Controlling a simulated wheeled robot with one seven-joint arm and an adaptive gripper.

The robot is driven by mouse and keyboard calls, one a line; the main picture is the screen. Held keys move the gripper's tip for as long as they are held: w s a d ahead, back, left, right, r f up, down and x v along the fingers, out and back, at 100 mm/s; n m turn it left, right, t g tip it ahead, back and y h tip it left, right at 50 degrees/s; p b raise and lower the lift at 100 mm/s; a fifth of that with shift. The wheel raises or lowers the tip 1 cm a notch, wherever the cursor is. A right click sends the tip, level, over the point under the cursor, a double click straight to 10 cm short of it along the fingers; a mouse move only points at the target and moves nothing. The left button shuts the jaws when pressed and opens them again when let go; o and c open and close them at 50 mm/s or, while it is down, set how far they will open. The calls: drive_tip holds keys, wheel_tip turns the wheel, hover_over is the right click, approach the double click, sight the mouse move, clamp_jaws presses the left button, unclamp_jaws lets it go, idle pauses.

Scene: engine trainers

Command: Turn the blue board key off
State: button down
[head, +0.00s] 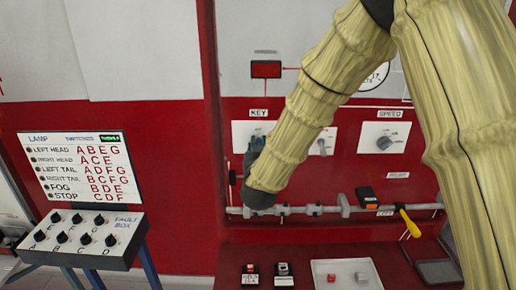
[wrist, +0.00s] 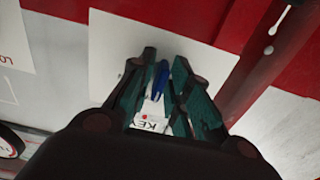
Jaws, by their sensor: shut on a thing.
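The key plate is a white panel labelled KEY (head: 240,134) on a red and white board, left of centre in the head view. My gripper (head: 256,146) is at this plate, with my arm covering much of it. In the wrist view my gripper (wrist: 162,65) has its greenish fingers closed around a narrow blue key (wrist: 161,74). The KEY lettering (wrist: 152,118) shows upside down or tilted between the fingers, with a small red dot. The key's turn position cannot be read clearly.
A white plate with a SPEED knob (head: 384,143) is to the right. A grey rail with a yellow-handled valve (head: 409,222) runs below. A fault box (head: 78,240) stands at the left. A white tray (head: 318,284) and small blocks sit on the red shelf.

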drive_tip(key=shift+s+f, duration=0.1)
drive_tip(key=shift+f, duration=0.2)
drive_tip(key=c, duration=1.7)
unclamp_jaws()
drive_tip(key=shift+o, duration=0.5)
drive_tip(key=shift+r, duration=0.1)
drive_tip(key=s, duration=1.1)
drive_tip(key=shift+s, duration=0.4)
drive_tip(key=shift+d, duration=0.1)
